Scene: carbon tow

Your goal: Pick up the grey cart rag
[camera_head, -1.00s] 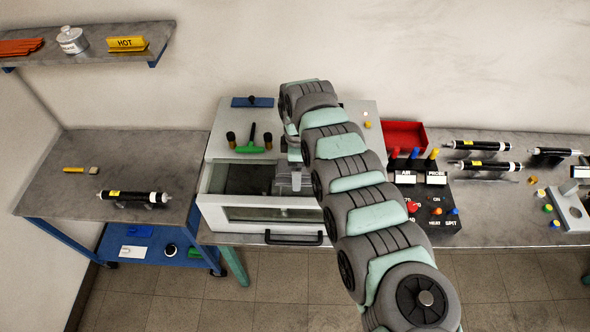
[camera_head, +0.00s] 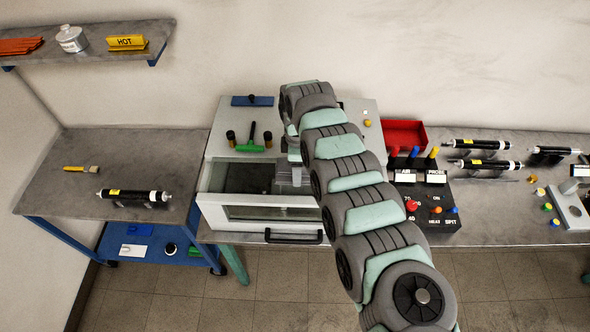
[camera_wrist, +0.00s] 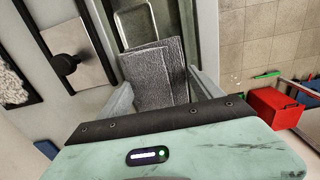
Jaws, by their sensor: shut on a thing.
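The grey cart rag (camera_wrist: 155,72) is a folded, rough grey cloth in the wrist view. It lies between the two fingers of my gripper (camera_wrist: 160,84), which is shut on it. In the head view my gripper (camera_head: 290,178) points down over the right part of the open-topped front section of the white cabinet (camera_head: 212,212). The rag cannot be made out clearly in the head view, where my arm and gripper cover that spot.
A green-handled tool (camera_head: 251,143) and dark cups stand on the cabinet top. A red bin (camera_head: 404,133) and a black control box (camera_head: 437,205) are to the right.

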